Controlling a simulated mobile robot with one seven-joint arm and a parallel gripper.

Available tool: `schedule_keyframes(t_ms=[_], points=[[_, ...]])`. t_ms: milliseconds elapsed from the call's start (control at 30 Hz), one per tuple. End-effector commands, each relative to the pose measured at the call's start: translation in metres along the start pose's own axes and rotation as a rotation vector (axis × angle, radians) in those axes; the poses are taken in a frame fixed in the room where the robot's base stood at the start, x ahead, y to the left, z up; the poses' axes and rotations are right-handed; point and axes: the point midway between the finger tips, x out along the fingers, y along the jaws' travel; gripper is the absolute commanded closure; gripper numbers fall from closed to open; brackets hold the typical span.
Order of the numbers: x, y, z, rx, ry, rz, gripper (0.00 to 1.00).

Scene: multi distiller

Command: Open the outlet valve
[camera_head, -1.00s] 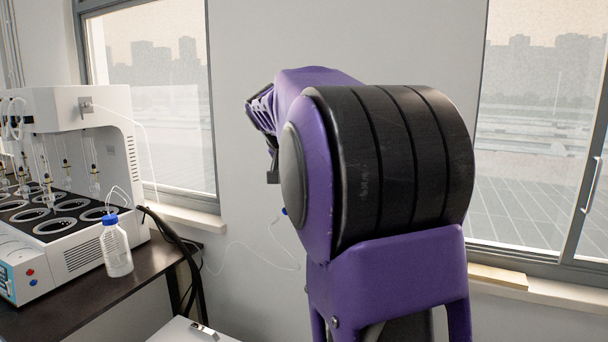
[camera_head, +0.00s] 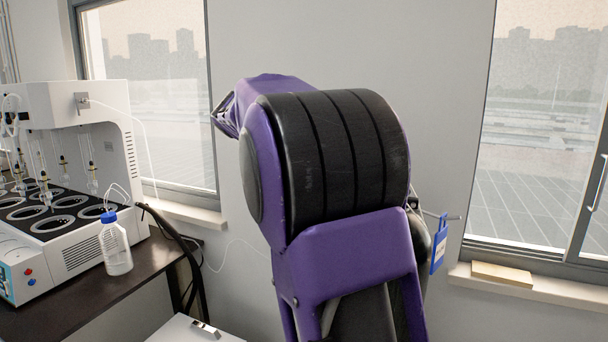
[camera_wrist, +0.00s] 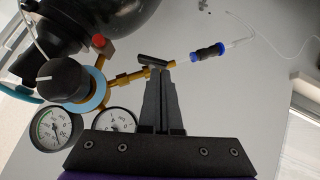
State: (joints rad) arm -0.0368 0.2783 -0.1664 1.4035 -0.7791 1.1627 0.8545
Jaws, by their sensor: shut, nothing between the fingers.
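In the wrist view, a brass regulator carries a large black knob (camera_wrist: 62,80) with a light-blue ring and two round gauges (camera_wrist: 50,130). A brass outlet stem (camera_wrist: 128,78) runs right from it to a small dark bar-shaped outlet valve handle (camera_wrist: 151,60). Beyond the handle is a blue-and-black tube connector (camera_wrist: 208,51). My gripper (camera_wrist: 164,75) is shut and empty, its fingertips at the right part of the handle. I cannot tell whether they touch it. In the head view my purple arm hides the regulator and the valve.
A black gas cylinder (camera_wrist: 112,18) fills the wrist view's upper left. In the head view, a blue tag (camera_head: 438,245) hangs right of my arm. A white distiller (camera_head: 70,250) and a blue-capped bottle (camera_head: 115,247) stand on the dark bench (camera_head: 100,308) at left.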

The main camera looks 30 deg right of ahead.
Motion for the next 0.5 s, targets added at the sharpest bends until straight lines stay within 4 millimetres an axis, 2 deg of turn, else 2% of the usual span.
schedule_keyframes(t_ms=[500], points=[[0.0026,-0.0042,0.0029,-0.126,-0.002,0.124,1.00]])
